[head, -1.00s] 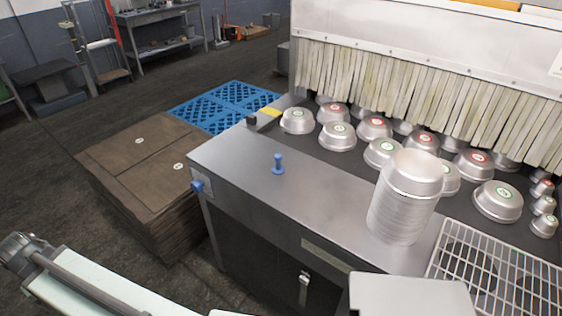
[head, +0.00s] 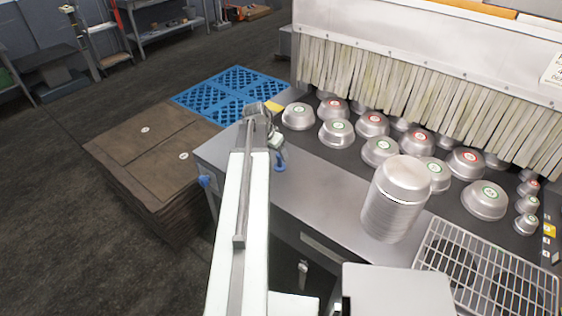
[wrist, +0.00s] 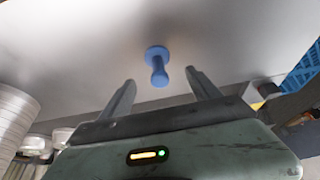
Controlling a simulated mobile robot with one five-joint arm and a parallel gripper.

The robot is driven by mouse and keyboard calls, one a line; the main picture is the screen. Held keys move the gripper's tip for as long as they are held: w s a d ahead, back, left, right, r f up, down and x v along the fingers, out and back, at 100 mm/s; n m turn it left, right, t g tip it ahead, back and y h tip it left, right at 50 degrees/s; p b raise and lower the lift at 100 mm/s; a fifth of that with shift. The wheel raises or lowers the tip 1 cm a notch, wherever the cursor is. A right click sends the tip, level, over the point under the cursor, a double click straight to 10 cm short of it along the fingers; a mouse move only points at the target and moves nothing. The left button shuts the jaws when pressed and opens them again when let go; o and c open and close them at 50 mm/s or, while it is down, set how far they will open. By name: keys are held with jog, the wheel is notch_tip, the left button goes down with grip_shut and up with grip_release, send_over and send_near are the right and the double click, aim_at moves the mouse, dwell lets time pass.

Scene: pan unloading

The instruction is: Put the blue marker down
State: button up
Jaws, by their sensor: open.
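The blue marker (head: 280,163) is a small peg with a round base, standing upright on the steel tabletop (head: 325,187) near its left end. My gripper (head: 275,142) is above and beside it in the head view, hiding part of its top. In the wrist view the blue marker (wrist: 158,67) shows ahead of the open fingers of my gripper (wrist: 160,78), lined up with the gap between them. Nothing is gripped. Whether a finger touches the marker cannot be told.
A tall stack of metal pans (head: 394,205) stands right of the marker. Several pans with red or green labels sit on the dark belt (head: 318,148) behind, before a strip curtain. A wire rack (head: 490,265) is at the right. The tabletop between marker and stack is clear.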

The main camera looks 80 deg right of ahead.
aim_at(279, 159)
jog(key=b+x, duration=0.4)
jog(key=x, duration=0.1)
jog(key=b+x, duration=0.3)
jog(key=shift+a, duration=0.35)
jog(key=shift+r, duration=0.15)
grip_shut()
